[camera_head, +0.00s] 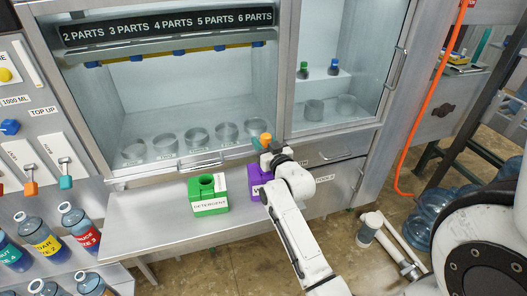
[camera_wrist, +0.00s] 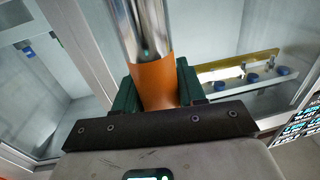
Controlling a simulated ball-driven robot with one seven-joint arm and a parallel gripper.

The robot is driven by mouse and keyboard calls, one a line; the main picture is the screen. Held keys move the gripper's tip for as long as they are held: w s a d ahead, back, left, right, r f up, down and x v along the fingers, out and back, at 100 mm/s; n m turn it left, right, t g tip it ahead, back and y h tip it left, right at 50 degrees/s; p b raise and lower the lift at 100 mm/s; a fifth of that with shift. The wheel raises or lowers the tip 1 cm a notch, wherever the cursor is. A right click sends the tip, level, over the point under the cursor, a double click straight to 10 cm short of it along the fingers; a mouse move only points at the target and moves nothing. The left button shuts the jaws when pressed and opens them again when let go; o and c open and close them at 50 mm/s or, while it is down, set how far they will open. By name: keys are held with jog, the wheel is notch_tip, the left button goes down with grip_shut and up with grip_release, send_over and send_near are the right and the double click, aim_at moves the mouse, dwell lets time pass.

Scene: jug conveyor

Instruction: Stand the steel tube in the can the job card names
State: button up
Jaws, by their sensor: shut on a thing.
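The steel tube (camera_wrist: 143,25) has an orange band (camera_wrist: 156,82) at its lower part, and my gripper (camera_wrist: 157,88) is shut on that band with its green fingers. In the head view my gripper (camera_head: 268,149) is above the purple can (camera_head: 257,176), with a small orange piece showing at it. I cannot tell how far the tube is from that can. The green can (camera_head: 208,194), labelled DETERGENT, stands on the steel shelf to the left. My wrist partly hides the purple can and its label. I cannot make out a job card.
The steel shelf (camera_head: 160,225) is clear left of the green can. Behind it is a glass-fronted cabinet with several round cups (camera_head: 197,139) and a parts sign (camera_head: 165,25). Labelled bottles (camera_head: 38,237) stand at left. Clear jugs (camera_head: 455,215) lie on the floor at right.

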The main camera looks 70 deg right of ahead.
jog(key=shift+f, duration=1.85)
jog(key=o, duration=1.1)
